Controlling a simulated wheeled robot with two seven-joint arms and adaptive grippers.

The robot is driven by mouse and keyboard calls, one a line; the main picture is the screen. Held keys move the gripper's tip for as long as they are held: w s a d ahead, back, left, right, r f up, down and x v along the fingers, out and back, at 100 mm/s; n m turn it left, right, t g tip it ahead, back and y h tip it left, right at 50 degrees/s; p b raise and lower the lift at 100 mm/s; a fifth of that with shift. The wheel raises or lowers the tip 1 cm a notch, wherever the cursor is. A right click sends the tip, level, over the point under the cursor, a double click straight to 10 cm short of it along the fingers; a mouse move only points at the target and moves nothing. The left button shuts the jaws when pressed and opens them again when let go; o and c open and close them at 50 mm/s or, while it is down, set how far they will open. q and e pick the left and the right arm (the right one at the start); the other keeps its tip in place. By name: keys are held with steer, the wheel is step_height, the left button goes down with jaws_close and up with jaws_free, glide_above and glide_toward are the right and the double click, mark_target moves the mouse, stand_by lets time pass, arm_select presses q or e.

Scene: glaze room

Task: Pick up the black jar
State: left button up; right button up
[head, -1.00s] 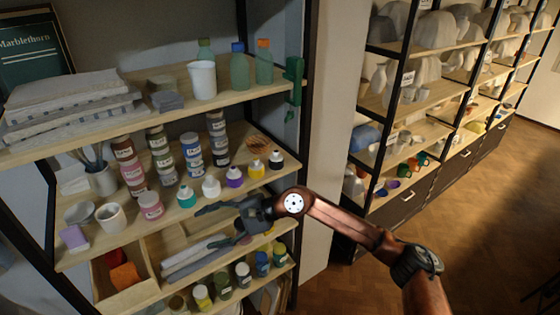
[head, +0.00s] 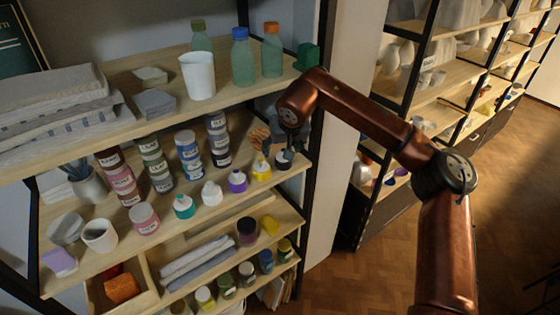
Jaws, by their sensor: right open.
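The small black jar (head: 283,163) with a white top stands at the right end of the front row on the middle shelf. My right gripper (head: 286,148) is open and points down at it from above and behind the row. Its dark fingers are close over the top of the jar and partly cover it. I cannot tell whether they touch it. My left gripper is out of view.
A yellow jar (head: 261,171) stands just left of the black one, then a purple jar (head: 237,181), a white jar and a teal jar. A tan round thing (head: 259,138) lies behind. The upper shelf (head: 150,113) carries bottles and a white cup (head: 198,76).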

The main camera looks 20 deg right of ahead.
mark_target(283, 162)
steer(key=shift+w+d+f+p, duration=0.2)
steer(key=shift+w+d+f, duration=0.15)
steer(key=shift+f, duration=0.25)
steer(key=shift+w+d+f+p, duration=0.2)
steer(key=shift+d+f, duration=0.15)
steer(key=shift+f, duration=0.25)
steer(key=x, duration=0.2)
steer(key=shift+w+a+f, duration=0.1)
steer(key=shift+w+f, duration=0.15)
steer(key=shift+f, duration=0.05)
steer(key=shift+a, duration=0.1)
steer(key=c, duration=0.7)
steer(key=shift+s, duration=0.1)
steer(key=c, duration=0.4)
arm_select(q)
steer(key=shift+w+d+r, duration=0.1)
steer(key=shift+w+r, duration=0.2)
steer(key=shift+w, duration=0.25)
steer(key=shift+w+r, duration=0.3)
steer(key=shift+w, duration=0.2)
arm_select(e)
steer(key=shift+r, duration=0.1)
steer(key=c, duration=0.4)
